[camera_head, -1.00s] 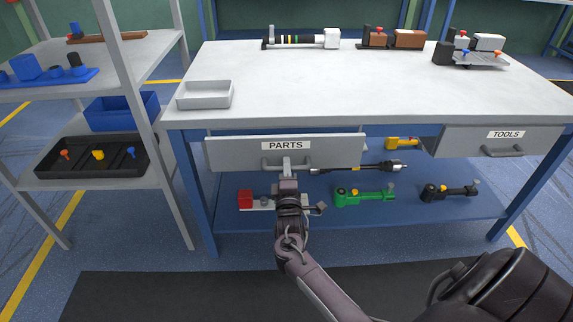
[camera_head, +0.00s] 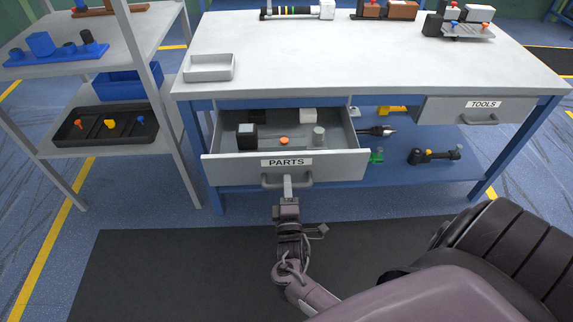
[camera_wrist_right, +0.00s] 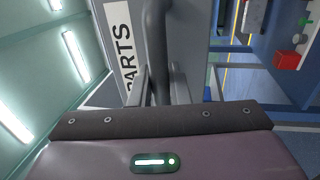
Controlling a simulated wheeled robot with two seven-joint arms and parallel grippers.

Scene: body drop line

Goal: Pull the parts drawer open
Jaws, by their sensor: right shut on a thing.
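The parts drawer (camera_head: 235,168) is a grey drawer with a "PARTS" label, under the left side of the white-topped bench. It stands well out from the bench, and its inside shows. In it are a black block with a light top (camera_head: 247,136), an orange piece (camera_head: 284,141), a grey cylinder (camera_head: 319,135) and a white block (camera_head: 308,115). My right gripper (camera_head: 288,184) is shut on the drawer's bar handle (camera_head: 267,182). In the right wrist view the handle (camera_wrist_right: 153,40) runs between the fingers. My left gripper is not in view.
The tools drawer (camera_head: 440,112) at the right is shut. A grey tray (camera_head: 209,68) sits on the bench top (camera_head: 330,65). A shelf rack (camera_head: 100,145) stands close on the left. Tools lie on the blue lower shelf (camera_head: 390,168). A dark mat (camera_head: 170,265) covers the floor in front.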

